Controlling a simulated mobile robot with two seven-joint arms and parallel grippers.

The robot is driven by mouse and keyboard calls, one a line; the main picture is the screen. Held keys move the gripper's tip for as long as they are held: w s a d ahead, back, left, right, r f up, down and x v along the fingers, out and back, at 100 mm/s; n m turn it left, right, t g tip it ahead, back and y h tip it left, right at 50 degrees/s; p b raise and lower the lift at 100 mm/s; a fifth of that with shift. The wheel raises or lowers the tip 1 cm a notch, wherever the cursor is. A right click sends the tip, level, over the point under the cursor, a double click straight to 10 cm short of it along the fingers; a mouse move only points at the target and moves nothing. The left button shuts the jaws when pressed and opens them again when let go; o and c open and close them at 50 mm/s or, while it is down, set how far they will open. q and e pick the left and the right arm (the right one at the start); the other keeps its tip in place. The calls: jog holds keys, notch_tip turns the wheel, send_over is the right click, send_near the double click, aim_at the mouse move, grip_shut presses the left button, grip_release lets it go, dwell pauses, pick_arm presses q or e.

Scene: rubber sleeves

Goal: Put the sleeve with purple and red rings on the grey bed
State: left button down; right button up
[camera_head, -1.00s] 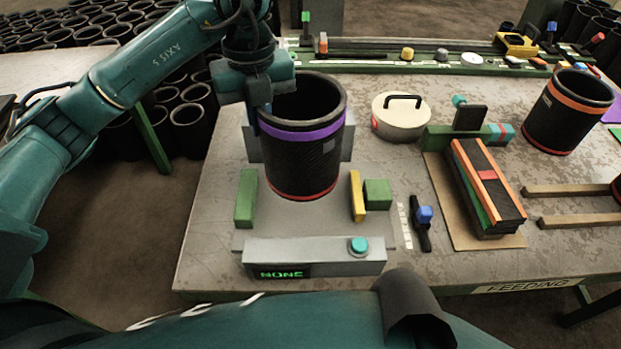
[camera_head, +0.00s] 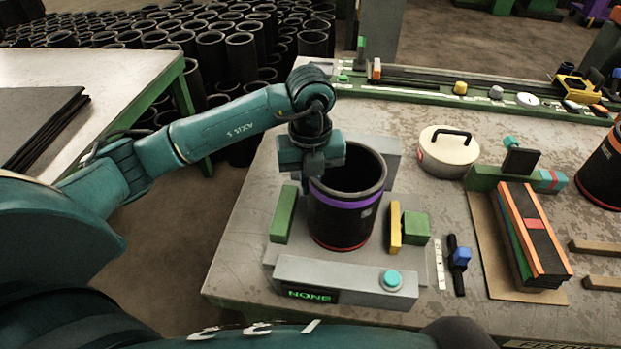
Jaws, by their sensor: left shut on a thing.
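The black sleeve with a purple ring near its top and a red ring at its base (camera_head: 343,218) is upright over the grey bed (camera_head: 286,256), between a green block (camera_head: 284,214) on the left and a yellow block (camera_head: 395,227) on the right. Its base looks down at the bed; I cannot tell for certain whether it touches. My left gripper (camera_head: 314,176) is shut on the left side of the sleeve's rim. The gripper's fingertips are mostly hidden. My right gripper is not in view.
The grey bar at the bed's front has a teal button (camera_head: 391,280) and a display reading NONE (camera_head: 311,295). A green cube (camera_head: 415,228) stands beside the yellow block.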

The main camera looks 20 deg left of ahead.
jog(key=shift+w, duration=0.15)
pick_arm(q)
jog(key=shift+f, duration=0.1)
jog(key=c, duration=1.6)
grip_release()
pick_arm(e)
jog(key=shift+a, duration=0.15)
pick_arm(q)
jog(key=shift+o, duration=0.2)
notch_tip(320, 180, up, 11)
jog(key=shift+r, duration=0.65)
